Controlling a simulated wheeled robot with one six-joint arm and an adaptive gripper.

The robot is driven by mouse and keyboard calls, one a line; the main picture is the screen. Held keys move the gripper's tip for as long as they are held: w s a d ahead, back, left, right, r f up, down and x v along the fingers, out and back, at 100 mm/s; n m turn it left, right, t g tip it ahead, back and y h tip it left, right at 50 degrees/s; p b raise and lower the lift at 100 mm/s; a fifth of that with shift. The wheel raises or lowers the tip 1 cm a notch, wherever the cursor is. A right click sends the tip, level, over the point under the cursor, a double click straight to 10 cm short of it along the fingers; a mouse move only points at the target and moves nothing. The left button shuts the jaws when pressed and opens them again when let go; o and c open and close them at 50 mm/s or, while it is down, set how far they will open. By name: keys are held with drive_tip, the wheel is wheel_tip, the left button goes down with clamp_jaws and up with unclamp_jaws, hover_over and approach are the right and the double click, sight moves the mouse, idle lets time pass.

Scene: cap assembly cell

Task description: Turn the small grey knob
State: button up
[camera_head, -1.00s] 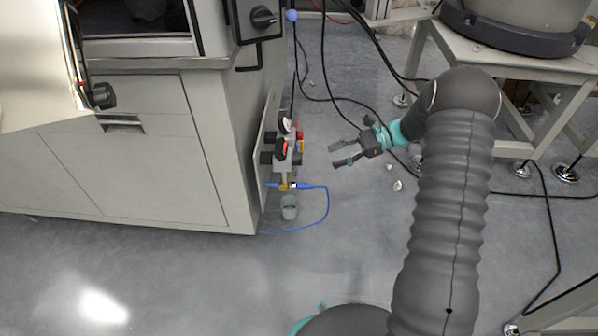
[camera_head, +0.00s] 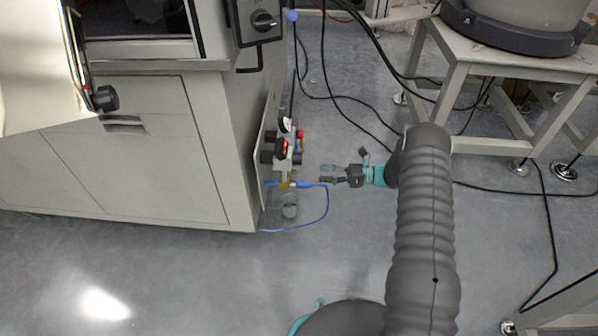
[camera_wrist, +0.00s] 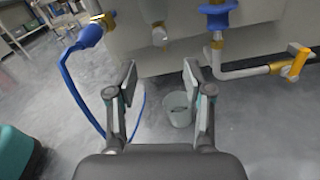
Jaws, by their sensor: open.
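In the wrist view a small grey rounded knob-like part (camera_wrist: 159,36) sticks out from the pale panel at the top middle. I cannot be sure that it is the task's knob. My gripper (camera_wrist: 160,85) is open and empty, with the part beyond and between its two fingers, apart from them. In the head view my gripper (camera_head: 323,174) points left at the fittings on the cabinet's right side, a short gap away. The small grey part cannot be made out clearly there.
A blue hose connector (camera_wrist: 90,35) is left of the grey part. A blue valve (camera_wrist: 218,17) and a yellow handle (camera_wrist: 298,62) are on the right. A small grey bucket (camera_wrist: 179,110) stands on the floor below. The cabinet (camera_head: 150,150) has a black rotary switch (camera_head: 264,20).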

sight(294, 172)
drive_tip(key=a, duration=0.9)
drive_tip(key=shift+w+a, duration=0.15)
clamp_jaws()
